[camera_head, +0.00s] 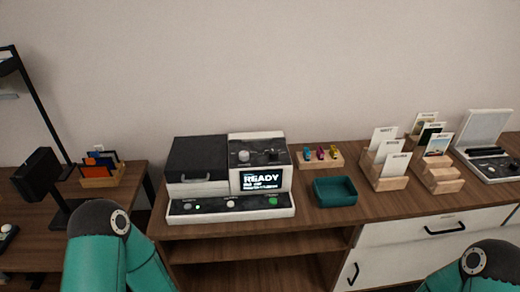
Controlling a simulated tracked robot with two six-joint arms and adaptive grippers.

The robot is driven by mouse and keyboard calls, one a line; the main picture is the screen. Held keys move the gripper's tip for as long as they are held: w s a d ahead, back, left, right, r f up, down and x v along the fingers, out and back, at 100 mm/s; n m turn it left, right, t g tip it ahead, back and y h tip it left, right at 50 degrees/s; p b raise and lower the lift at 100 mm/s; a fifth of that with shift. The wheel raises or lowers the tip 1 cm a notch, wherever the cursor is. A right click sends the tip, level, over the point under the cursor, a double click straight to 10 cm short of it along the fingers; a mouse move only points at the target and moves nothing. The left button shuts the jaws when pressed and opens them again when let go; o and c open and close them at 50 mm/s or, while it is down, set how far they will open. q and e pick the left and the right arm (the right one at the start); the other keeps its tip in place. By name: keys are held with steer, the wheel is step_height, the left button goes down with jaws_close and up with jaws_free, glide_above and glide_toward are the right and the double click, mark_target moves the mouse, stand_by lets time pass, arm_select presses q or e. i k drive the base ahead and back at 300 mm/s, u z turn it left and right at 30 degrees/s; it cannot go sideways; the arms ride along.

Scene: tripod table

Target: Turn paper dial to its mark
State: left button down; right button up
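A black and white machine (198,178) stands on the wooden cabinet top, with a lit screen (262,180) that reads "READY" above smaller text. A round light knob (243,156) and a dark knob (272,155) sit on its upper right panel. Small round controls line the front strip, among them a green one (273,200). Which of these is the paper dial, and its mark, I cannot tell at this size. My teal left arm shows at lower left and my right arm at lower right. Both grippers are out of view.
A teal tray (335,191) sits right of the machine, before a wooden block with small coloured items (320,156). Wooden card holders (388,180) and a white device (489,150) stand farther right. A dark lamp (40,175) and a card box (99,172) are at left.

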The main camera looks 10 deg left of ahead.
mark_target(244, 155)
steer(key=z, duration=1.1)
steer(key=i, duration=0.15)
steer(key=u, duration=2.85)
steer(key=k, duration=0.7)
steer(key=z, duration=0.7)
steer(key=i, duration=1)
steer(key=z, duration=0.05)
